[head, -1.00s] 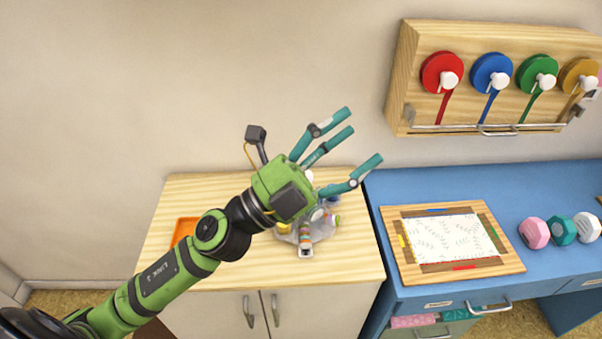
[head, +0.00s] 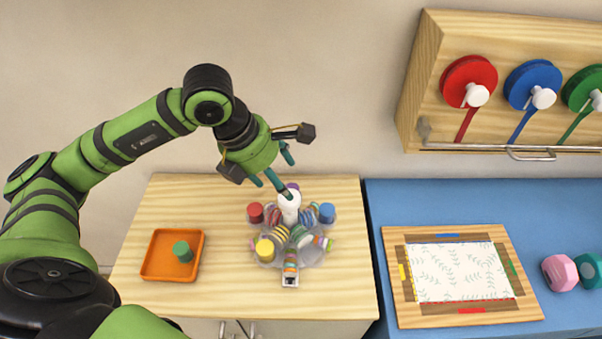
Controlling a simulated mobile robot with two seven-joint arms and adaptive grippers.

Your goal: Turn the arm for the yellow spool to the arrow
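A carousel (head: 318,258) with a clear base stands on the light wooden table top. Striped rolls sit around its white centre post (head: 289,208). A yellow-topped cylinder (head: 265,250) is at its front left, a red one (head: 256,213) at its back left and a blue one (head: 327,213) at its back right. A striped piece with a pale end (head: 290,277) points to the front. I cannot make out an arrow. My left gripper (head: 284,172) is above the post with fingers spread and nothing seen between them. One fingertip overlaps the post top; contact is unclear. My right gripper is out of view.
An orange tray (head: 160,276) with a green cylinder (head: 183,252) is at the left. A blue table (head: 385,200) adjoins at the right, with a framed board (head: 440,312) and dumbbells. A wall rack (head: 432,80) holds coloured tape reels and a rail.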

